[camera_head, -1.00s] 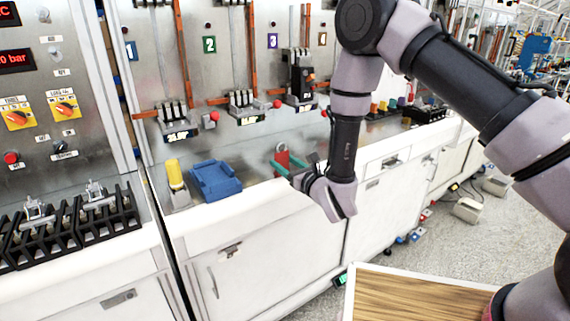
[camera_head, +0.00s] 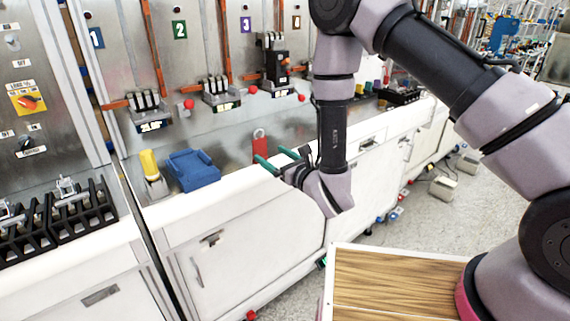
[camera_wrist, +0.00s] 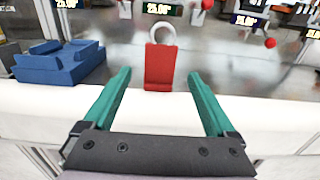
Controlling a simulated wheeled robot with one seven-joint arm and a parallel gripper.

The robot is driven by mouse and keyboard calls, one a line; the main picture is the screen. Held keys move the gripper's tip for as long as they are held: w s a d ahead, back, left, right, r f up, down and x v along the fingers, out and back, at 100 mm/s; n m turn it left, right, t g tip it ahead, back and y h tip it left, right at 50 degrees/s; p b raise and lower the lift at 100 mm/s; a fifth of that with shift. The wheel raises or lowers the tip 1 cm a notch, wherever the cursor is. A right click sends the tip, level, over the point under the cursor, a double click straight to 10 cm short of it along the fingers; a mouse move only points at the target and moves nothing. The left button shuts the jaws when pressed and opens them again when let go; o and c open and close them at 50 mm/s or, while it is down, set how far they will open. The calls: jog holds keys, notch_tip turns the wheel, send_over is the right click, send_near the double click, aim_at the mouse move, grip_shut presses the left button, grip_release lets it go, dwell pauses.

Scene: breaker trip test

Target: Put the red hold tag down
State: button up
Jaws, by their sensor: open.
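The red hold tag (camera_head: 260,147), with a pale ring at its top, stands on the metal counter near its front edge. It also shows in the wrist view (camera_wrist: 160,66), ahead of my fingers and centred between them. My gripper (camera_head: 272,158) has green fingers, spread wide and empty. In the wrist view my gripper (camera_wrist: 160,85) points toward the tag, with clear space between each finger and it. In the head view the fingers overlap the tag's lower part, so its base is partly hidden there.
A blue holder (camera_head: 192,170) and a yellow-topped item (camera_head: 150,165) stand left of the tag. Breaker units (camera_head: 222,93) and red knobs line the panel behind. A wood-topped surface (camera_head: 390,285) lies at lower right.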

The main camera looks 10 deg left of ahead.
jog(key=v, duration=0.6)
jog(key=shift+s+d, duration=0.2)
jog(key=w+d+r+m+t+h, duration=0.2)
jog(key=w+d+r+m+h, duration=0.1)
jog(key=w+d+r+m, duration=0.25)
jog(key=w+d+r+m+t+h, duration=0.1)
jog(key=w+d+r+m+h, duration=0.1)
jog(key=w+r+m, duration=0.45)
jog(key=w+d+r+m+g+h, duration=0.1)
jog(key=w+d+r+m+h, duration=0.35)
jog(key=d+r+m, duration=0.7)
jog(key=s+d+r+m+g+h, duration=0.1)
jog(key=s+d+r+m+g, duration=0.2)
jog(key=d+m, duration=0.35)
jog(key=s+d+r+m+h, duration=0.1)
jog(key=s+d+r+m, duration=0.1)
jog(key=s+d+m, duration=0.45)
jog(key=s+d+r+m+g, duration=0.1)
jog(key=s+d+r+m, duration=0.1)
jog(key=s+m, duration=0.5)
jog(key=s+d+r+m+g, duration=0.2)
jog(key=s+m, duration=0.4)
jog(key=s, duration=0.3)
jog(key=shift+s+d+m+g, duration=0.25)
jog(key=shift+s+m+g, duration=0.05)
jog(key=shift+s+m, duration=0.1)
